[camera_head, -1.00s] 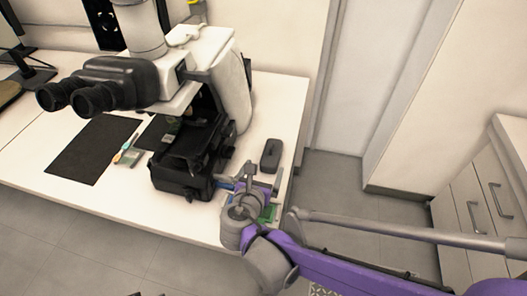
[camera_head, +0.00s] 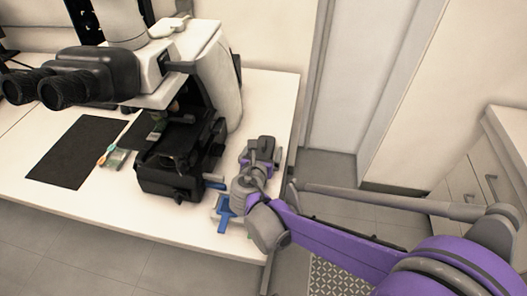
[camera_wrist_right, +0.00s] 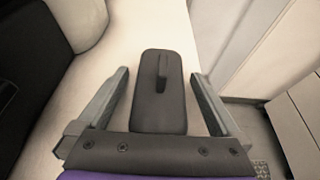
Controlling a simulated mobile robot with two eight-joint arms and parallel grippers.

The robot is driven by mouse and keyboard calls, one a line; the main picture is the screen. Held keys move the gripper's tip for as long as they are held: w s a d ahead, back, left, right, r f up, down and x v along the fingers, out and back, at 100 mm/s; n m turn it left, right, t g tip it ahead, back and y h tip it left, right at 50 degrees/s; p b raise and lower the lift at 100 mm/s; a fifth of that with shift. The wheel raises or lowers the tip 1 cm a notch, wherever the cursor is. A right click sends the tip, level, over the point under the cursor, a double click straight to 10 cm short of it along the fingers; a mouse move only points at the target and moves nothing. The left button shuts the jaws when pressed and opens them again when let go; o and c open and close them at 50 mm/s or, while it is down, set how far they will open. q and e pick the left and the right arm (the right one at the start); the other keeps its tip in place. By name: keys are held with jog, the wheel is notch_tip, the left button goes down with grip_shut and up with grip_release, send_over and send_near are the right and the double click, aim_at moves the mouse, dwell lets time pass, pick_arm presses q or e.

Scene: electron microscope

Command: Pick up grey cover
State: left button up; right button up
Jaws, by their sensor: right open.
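The grey cover (camera_wrist_right: 160,112) is a dark grey rounded block with a raised grip on top. It lies on the white table to the right of the microscope. In the head view the cover (camera_head: 264,146) is partly hidden behind my right gripper (camera_head: 260,162). In the right wrist view my right gripper (camera_wrist_right: 160,74) is open, with one finger on each side of the cover and a gap on both sides. I cannot tell how high the fingers are above the table. My left gripper is not in view.
The microscope (camera_head: 190,70) stands close to the left, with its black stage (camera_head: 180,160) near my arm. A blue item (camera_head: 227,212) lies near the table's front edge. A black mat (camera_head: 78,150) and small tools lie further left. A drawer cabinet (camera_head: 465,185) stands right.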

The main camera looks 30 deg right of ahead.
jog(key=c, duration=1.4)
jog(key=shift+r, duration=0.2)
